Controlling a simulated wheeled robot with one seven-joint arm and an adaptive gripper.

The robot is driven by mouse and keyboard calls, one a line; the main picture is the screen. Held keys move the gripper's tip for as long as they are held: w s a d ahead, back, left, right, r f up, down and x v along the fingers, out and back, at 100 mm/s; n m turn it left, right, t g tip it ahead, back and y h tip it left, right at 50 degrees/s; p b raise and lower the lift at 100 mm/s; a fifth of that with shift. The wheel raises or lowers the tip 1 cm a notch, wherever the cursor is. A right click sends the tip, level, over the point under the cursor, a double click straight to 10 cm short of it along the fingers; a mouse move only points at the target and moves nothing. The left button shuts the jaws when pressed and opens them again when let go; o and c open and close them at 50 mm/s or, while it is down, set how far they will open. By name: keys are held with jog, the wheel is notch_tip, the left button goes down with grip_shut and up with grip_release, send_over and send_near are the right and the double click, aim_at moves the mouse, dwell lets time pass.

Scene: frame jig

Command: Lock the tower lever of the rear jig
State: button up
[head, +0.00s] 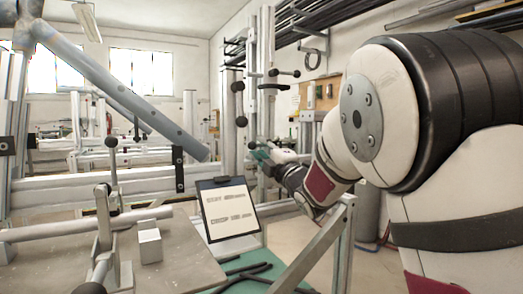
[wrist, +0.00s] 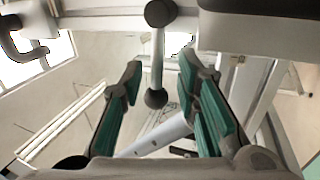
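The jig's upright tower (head: 252,60) stands behind the workbench in the head view, with several black ball knobs on it. In the wrist view, a lever with a pale rod (wrist: 158,50) has a black ball at its upper end (wrist: 160,13) and another at its lower end (wrist: 156,98). My gripper (wrist: 160,68) is open, with its green-padded fingers on the left and right of this lever, apart from it. In the head view my gripper (head: 262,156) is small and beside the lower tower, close to a dark knob (head: 252,145). I cannot tell whether the lever is locked.
A clipboard (head: 228,210) leans at the right of the near bench (head: 180,262). A large grey tube (head: 120,82) slants across the left. A lever with a black ball (head: 112,142) rises in the foreground. A metal stand (head: 346,240) is below my arm.

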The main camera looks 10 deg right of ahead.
jog(key=shift+s, duration=0.15)
jog(key=v, duration=1.1)
jog(key=shift+s+d, duration=0.2)
jog(key=shift+s, duration=0.1)
